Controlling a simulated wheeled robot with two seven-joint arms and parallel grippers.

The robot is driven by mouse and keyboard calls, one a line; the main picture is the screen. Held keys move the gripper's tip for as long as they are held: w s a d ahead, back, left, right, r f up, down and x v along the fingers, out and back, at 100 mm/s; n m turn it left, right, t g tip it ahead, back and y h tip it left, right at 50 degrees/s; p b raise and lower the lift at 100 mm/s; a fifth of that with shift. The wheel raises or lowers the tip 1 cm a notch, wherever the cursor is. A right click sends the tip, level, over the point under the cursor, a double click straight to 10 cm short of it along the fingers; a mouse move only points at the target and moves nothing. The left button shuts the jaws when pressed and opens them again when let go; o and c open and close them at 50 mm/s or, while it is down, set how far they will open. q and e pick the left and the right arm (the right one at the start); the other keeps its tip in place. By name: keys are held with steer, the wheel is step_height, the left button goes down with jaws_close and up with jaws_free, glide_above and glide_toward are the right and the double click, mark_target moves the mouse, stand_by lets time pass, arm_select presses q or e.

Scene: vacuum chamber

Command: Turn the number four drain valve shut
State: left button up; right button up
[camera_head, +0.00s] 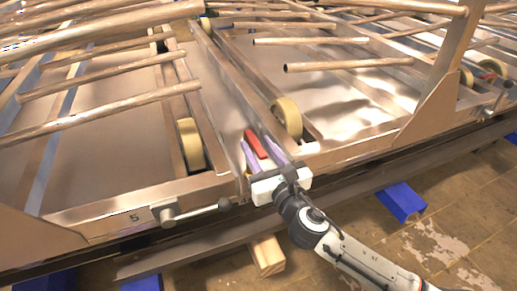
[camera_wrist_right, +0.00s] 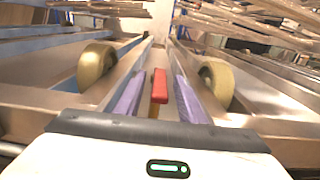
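A red valve handle (camera_head: 256,144) shows between two metal frame rails in the head view; no number is legible beside it. My right gripper (camera_head: 262,146) reaches in from the lower right, its two purple fingers apart on either side of the red handle. In the right wrist view the red handle (camera_wrist_right: 160,86) stands between the fingers (camera_wrist_right: 159,92), with a visible gap on each side. The valve body below the handle is mostly hidden. My left gripper is not in view.
Cream rollers (camera_head: 190,145) and (camera_head: 287,118) flank the handle. A plate marked 5 (camera_head: 134,217) sits on the front rail beside a metal bar with a knob (camera_head: 196,212). Copper-coloured pipes (camera_head: 95,113) lie above the trays. Blue blocks (camera_head: 402,202) and a wooden block (camera_head: 267,256) are below.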

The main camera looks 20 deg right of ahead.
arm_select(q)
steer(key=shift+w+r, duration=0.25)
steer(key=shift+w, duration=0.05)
arm_select(e)
steer(key=shift+c, duration=0.2)
jaws_close()
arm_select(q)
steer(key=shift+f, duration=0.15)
arm_select(e)
steer(key=a+m+h+p, duration=0.1)
steer(key=h, duration=0.1)
steer(key=shift+m+h, duration=0.3)
steer(key=shift+w+a+m+h, duration=0.15)
steer(key=shift+a+m+h, duration=0.3)
steer(key=shift+m+h, duration=0.55)
steer(key=h, duration=0.1)
steer(key=m+g+h, duration=0.1)
steer(key=shift+a+h, duration=0.3)
steer(key=shift+o, duration=0.2)
jaws_free()
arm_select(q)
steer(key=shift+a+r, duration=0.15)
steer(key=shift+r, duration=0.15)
